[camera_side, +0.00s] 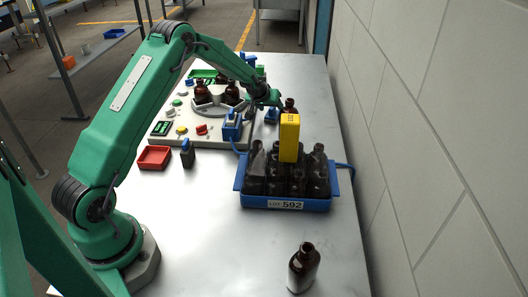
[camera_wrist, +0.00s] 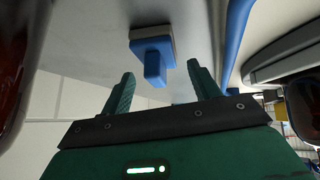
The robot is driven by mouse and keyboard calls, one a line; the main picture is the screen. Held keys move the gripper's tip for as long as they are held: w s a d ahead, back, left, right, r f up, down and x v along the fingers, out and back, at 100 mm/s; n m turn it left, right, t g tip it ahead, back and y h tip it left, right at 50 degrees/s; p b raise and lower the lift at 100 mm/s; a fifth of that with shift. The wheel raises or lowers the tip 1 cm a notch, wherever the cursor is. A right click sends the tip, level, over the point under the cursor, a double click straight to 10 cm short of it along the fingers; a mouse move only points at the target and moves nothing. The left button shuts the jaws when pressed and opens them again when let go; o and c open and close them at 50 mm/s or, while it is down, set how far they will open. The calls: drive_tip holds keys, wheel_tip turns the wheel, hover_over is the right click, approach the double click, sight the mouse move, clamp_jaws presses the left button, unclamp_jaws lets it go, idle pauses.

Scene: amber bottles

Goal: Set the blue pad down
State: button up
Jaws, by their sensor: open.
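The blue pad (camera_wrist: 153,48) has a blue upright grip on a pale grey-edged base. In the wrist view it rests on the grey tabletop, just beyond my fingertips and roughly centred between them. In the side view the blue pad (camera_side: 271,117) is small, on the table right of the white panel, close under my gripper (camera_side: 264,103). In the wrist view my gripper (camera_wrist: 161,70) is open, with a clear gap between its two green fingers and nothing held. I cannot tell the exact gap between the fingers and the pad's grip.
A white panel (camera_side: 205,140) with buttons and amber bottles lies left of the pad. A blue crate (camera_side: 259,202) of dark bottles with a yellow box (camera_side: 289,137) stands nearer. A lone amber bottle (camera_side: 303,268) is at the front. A wall (camera_side: 430,130) borders the right.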

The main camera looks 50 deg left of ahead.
drive_tip(key=v, duration=0.6)
drive_tip(key=shift+d+r, duration=0.15)
drive_tip(key=shift+r, duration=0.15)
idle(0.4)
